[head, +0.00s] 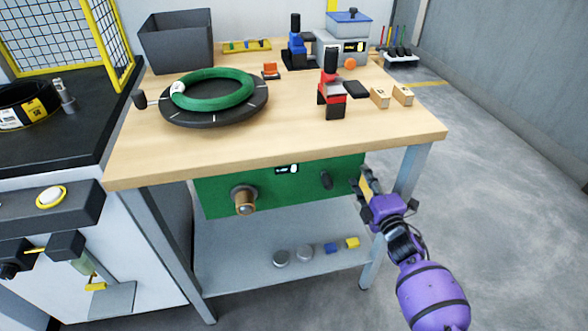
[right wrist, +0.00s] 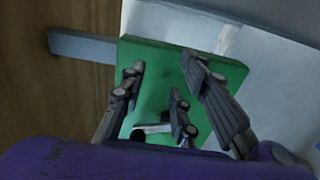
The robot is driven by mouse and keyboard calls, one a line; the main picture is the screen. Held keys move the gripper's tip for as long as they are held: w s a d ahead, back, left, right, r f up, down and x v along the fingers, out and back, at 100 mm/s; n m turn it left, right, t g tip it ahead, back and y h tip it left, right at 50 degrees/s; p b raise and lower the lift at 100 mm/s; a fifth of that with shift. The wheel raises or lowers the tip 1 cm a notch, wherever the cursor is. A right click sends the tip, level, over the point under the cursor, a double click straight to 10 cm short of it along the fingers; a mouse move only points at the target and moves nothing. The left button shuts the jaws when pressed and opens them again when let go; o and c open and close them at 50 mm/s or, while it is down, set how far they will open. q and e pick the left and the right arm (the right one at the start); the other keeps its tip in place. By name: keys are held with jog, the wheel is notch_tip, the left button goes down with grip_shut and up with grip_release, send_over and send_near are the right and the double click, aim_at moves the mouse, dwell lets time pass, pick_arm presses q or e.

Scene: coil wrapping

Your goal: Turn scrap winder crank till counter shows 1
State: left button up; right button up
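The green winder panel (head: 270,190) hangs under the front edge of the workbench. A small black counter window (head: 287,169) with a white readout is near its top; I cannot read the digit. A wooden-brown knob on a dark round base (head: 245,203) sticks out at the panel's left. My left gripper is not seen.
The wooden benchtop (head: 200,150) carries a green coil (head: 215,90) on a black turntable (head: 180,110), a red and black tool (head: 331,95) and a grey bin (head: 177,45). A lower shelf (head: 225,260) holds small items. The floor at right is free.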

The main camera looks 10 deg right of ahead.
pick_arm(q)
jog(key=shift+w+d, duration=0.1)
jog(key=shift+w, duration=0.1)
